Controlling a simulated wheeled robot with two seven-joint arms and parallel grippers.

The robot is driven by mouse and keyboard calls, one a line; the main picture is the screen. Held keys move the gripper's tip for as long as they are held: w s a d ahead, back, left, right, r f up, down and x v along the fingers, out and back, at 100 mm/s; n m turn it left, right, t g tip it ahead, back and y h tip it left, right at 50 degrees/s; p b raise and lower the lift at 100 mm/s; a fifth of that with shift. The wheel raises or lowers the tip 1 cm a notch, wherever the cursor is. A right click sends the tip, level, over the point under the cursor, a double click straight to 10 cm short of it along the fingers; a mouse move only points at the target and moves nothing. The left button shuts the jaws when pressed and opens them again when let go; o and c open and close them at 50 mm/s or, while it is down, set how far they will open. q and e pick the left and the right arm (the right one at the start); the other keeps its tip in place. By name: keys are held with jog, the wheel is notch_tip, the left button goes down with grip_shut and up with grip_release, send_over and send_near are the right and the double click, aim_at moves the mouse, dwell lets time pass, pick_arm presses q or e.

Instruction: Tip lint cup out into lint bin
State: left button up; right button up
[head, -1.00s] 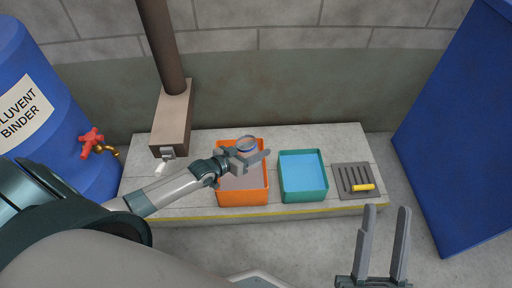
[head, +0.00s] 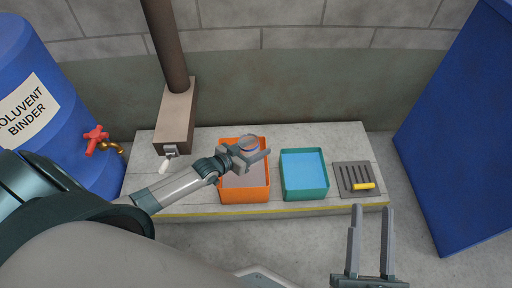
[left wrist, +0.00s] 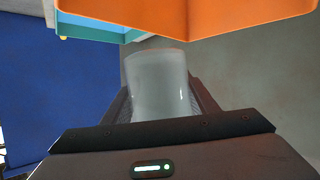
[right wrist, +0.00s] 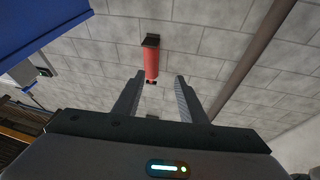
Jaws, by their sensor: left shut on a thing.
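My left gripper (head: 248,155) is shut on the lint cup (head: 249,145), a small clear cup with a bluish band. It holds the cup above the far part of an orange bin (head: 257,194). In the left wrist view the cup (left wrist: 158,85) looks cloudy and sits between the fingers, with the orange bin (left wrist: 190,18) close by. Whether lint is inside the cup, I cannot tell. The orange bin has a greyish-pink inside; no label shows which bin is the lint bin. My right gripper (head: 371,210) is open and empty, in front of the ledge.
A teal bin (head: 304,194) with a blue inside stands right of the orange one. Further right is a dark grate (head: 352,172) with a yellow bar. A blue drum (head: 75,160) with a red tap and a brown post (head: 175,110) stand left. A blue cabinet (head: 460,130) is right.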

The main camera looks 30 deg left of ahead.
pick_arm(q)
jog(key=shift+a+m+p, duration=0.2)
jog(key=shift+m+p, duration=0.1)
jog(key=shift+p, duration=0.2)
jog(key=shift+a+f+y, duration=0.15)
jog(key=shift+f+y, duration=0.1)
jog(key=shift+y, duration=0.15)
pick_arm(e)
jog(key=shift+w+d+f+g+h, duration=0.1)
jog(key=shift+w+f+g+h, duration=0.2)
jog(key=shift+f+g, duration=0.45)
jog(key=shift+w+d+f+g+h, duration=0.15)
jog(key=shift+w+f+g, duration=0.25)
jog(key=shift+f, duration=0.7)
jog(key=shift+w+a+f+g+h, duration=0.1)
jog(key=shift+w+f+g+h, duration=0.2)
jog(key=shift+f+g, duration=0.45)
jog(key=shift+f, duration=0.2)
pick_arm(q)
jog(key=shift+p, duration=0.3)
